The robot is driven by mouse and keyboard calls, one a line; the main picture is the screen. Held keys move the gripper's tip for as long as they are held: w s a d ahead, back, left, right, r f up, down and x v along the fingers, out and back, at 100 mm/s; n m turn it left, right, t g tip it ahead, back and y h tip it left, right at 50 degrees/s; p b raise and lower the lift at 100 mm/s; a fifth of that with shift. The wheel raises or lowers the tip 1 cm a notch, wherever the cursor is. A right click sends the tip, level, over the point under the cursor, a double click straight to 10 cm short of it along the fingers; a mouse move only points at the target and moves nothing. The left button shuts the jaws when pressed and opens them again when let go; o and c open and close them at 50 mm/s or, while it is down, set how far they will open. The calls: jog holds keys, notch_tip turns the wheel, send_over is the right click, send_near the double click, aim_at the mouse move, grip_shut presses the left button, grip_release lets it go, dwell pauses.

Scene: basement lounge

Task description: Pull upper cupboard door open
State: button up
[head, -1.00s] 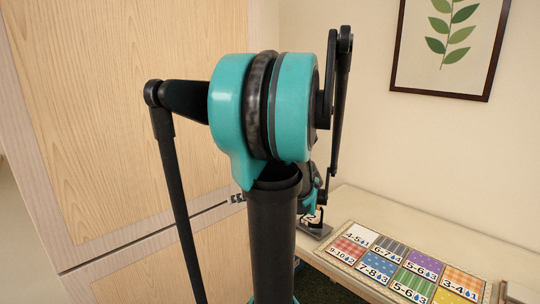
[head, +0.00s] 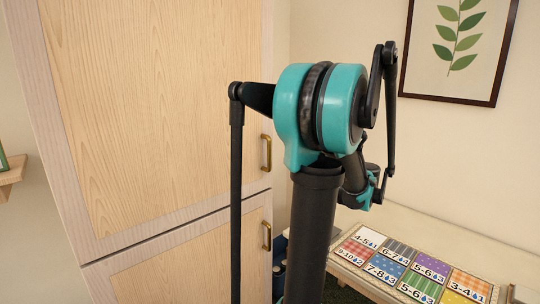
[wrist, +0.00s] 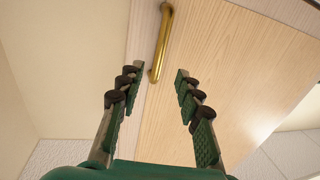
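The upper cupboard door (head: 150,100) is pale wood and looks shut. Its brass bar handle (head: 266,153) stands near the door's right edge, just above the gap to the lower door. In the wrist view a brass handle (wrist: 161,45) lies ahead of my gripper (wrist: 159,78), between the lines of its two fingers and a little beyond their tips. The fingers are spread apart with nothing between them, so the gripper is open and looks clear of the handle. In the head view my arm hides the gripper.
The lower cupboard door (head: 190,265) has its own brass handle (head: 266,236). A table (head: 420,225) with a patterned number board (head: 415,265) stands at the right. A framed leaf picture (head: 458,45) hangs above it. A small wooden shelf (head: 12,172) is at the left.

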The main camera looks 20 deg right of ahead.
send_over(269, 167)
jog(key=shift+w+d, duration=0.25)
jog(key=shift+w, duration=0.15)
grip_shut()
dwell(0.4)
